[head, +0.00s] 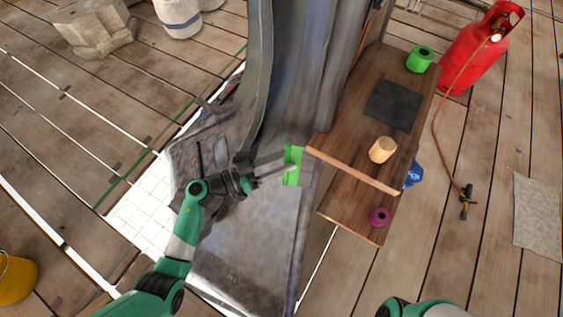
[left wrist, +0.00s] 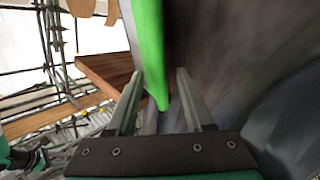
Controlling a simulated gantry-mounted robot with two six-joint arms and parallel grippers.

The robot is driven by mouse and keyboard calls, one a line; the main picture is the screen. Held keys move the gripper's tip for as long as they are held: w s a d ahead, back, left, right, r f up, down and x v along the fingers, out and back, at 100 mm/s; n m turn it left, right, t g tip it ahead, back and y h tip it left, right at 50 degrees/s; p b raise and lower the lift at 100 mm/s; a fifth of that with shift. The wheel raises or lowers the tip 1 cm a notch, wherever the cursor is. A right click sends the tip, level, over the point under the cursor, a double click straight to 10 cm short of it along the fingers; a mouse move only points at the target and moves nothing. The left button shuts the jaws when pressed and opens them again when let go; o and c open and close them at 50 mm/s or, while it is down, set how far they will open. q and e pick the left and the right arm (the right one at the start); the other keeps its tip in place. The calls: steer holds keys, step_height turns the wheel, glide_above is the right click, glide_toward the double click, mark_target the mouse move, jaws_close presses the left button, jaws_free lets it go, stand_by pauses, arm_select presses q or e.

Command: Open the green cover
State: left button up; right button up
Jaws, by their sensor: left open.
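The green cover (head: 293,166) is a small bright green panel on the grey stone spire, just left of the wooden shelf. In the left wrist view the green cover (left wrist: 149,45) shows as a long narrow strip, with a dark surface to its right. My left gripper (head: 284,165) reaches it from the left, with its fingers apart. In the left wrist view, the strip's lower end appears between the fingers of my left gripper (left wrist: 160,74); I cannot tell whether they touch it. Only part of my right arm shows at the bottom edge; its gripper is out of view.
The wooden shelf (head: 350,130) stands close right of the cover, holding a dark square sheet (head: 394,105), a wooden cylinder (head: 382,150), a green roll (head: 419,59) and a purple roll (head: 380,217). A red gas cylinder (head: 478,50) with a hose stands farther right.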

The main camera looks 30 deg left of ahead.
arm_select(q)
jaws_close()
steer(key=shift+f, duration=0.15)
stand_by(1.3)
